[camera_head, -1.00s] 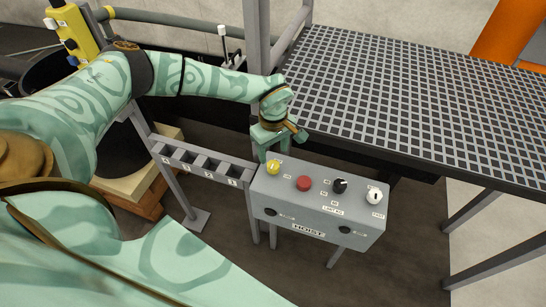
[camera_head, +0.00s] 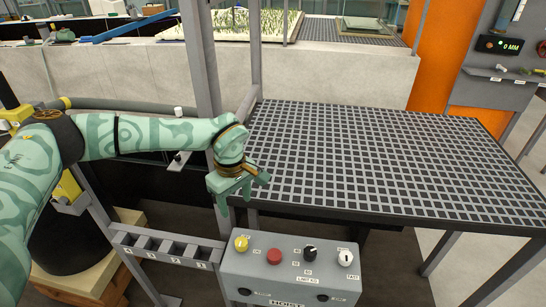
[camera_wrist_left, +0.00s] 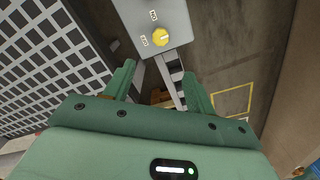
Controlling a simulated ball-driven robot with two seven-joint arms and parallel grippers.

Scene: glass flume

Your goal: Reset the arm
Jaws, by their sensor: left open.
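My left arm comes in from the left in the head view, green with swirl patterns. My left gripper (camera_head: 236,194) is open and empty, hanging above the back left of the grey hoist control box (camera_head: 290,281), beside the near left corner of the grating. In the left wrist view the two green fingers (camera_wrist_left: 156,92) stand apart with nothing between them. Beyond them show part of the box (camera_wrist_left: 150,15) and its yellow knob (camera_wrist_left: 161,37). My right gripper is not in view.
The box top carries a yellow knob (camera_head: 241,243), red button (camera_head: 274,256), black knob (camera_head: 310,252) and white knob (camera_head: 346,258). A slotted rack (camera_head: 165,247) adjoins it on the left. A grated platform (camera_head: 390,160) spans the right, with a grey post (camera_head: 200,70) near my gripper.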

